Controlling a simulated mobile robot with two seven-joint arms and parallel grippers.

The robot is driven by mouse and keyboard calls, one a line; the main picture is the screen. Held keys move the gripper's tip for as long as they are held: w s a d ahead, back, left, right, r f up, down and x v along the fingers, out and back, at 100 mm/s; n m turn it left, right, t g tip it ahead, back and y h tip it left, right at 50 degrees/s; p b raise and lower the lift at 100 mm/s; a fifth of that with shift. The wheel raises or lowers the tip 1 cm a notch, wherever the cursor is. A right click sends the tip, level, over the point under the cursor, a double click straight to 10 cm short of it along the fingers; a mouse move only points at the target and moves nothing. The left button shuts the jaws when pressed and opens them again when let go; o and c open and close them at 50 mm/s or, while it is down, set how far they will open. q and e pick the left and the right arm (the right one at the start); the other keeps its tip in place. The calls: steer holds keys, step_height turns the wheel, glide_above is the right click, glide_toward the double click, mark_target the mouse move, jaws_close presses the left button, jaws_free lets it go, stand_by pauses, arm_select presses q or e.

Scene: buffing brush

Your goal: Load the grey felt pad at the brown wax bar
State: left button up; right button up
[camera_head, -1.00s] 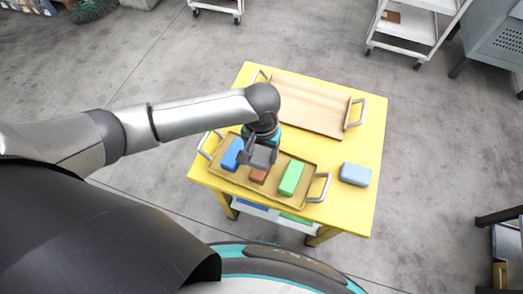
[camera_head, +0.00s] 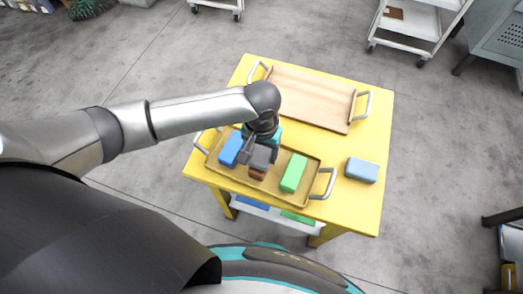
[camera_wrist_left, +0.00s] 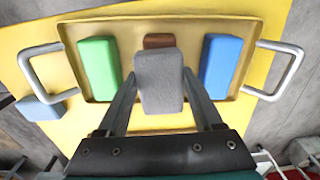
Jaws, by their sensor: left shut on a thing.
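The grey felt pad (camera_head: 260,157) is between the fingers of my left gripper (camera_head: 260,152), which is shut on it. The brown wax bar (camera_head: 257,174) lies in the tan tray (camera_head: 313,184), partly hidden by the pad. In the left wrist view, the pad (camera_wrist_left: 158,82) covers much of the bar, and only the far end of the bar (camera_wrist_left: 159,41) shows beyond it. I cannot tell whether pad and bar touch. My right gripper is in neither view.
In the tray, a blue block (camera_head: 230,149) and a green block (camera_head: 294,172) flank the bar. A light blue block (camera_head: 361,170) sits on the yellow table (camera_head: 345,200) to the right. An empty wooden tray (camera_head: 310,98) lies behind.

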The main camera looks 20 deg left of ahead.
mark_target(262, 154)
arm_select(q)
steer(key=shift+f, duration=0.55)
stand_by(0.5)
steer(key=shift+s+f+p, duration=0.1)
steer(key=shift+p, duration=0.25)
stand_by(2.2)
step_height(262, 154, up, 7)
steer(key=p, duration=0.9)
stand_by(0.3)
stand_by(0.5)
